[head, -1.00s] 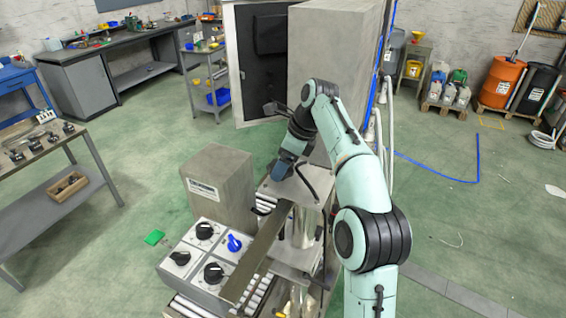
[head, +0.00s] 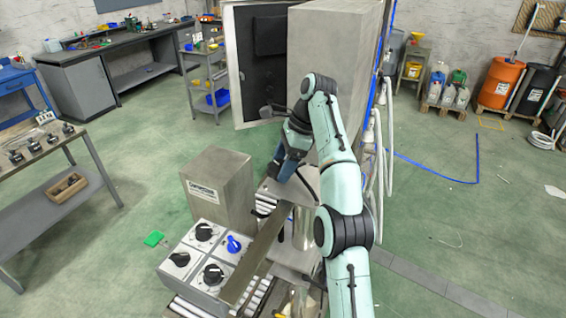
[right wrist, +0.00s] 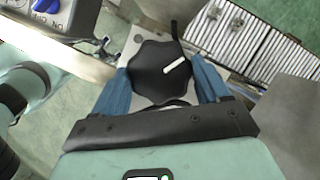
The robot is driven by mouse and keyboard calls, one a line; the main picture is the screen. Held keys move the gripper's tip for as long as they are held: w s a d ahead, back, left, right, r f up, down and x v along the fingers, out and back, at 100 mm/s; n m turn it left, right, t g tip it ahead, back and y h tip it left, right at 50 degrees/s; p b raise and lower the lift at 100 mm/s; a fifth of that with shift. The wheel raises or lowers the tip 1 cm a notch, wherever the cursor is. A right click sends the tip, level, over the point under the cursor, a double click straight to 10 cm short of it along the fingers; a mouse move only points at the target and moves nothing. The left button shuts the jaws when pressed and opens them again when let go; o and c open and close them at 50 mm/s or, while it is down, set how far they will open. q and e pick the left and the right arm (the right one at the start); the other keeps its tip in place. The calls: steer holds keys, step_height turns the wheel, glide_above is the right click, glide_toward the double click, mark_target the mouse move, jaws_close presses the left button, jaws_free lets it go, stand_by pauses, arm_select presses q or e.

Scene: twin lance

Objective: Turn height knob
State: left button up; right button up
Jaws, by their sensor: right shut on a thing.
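A black scalloped knob (right wrist: 162,72) with a white pointer mark shows in the right wrist view. My right gripper (right wrist: 163,82) has its two blue fingers on either side of the knob and is shut on it. In the head view the right gripper (head: 278,174) points down at the metal stand beside the roller conveyor. The knob is hidden there behind the gripper. The left gripper is not in view.
A grey control box (head: 207,258) with several black knobs and one blue knob (head: 233,244) stands left of a long metal bar (head: 255,255). A grey block-shaped housing (head: 218,188) is behind it. A tall cabinet (head: 335,80) stands behind the arm.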

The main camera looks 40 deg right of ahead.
stand_by(0.3)
steer(key=o, duration=1.1)
steer(key=shift+c, duration=0.2)
steer(key=shift+m, duration=0.3)
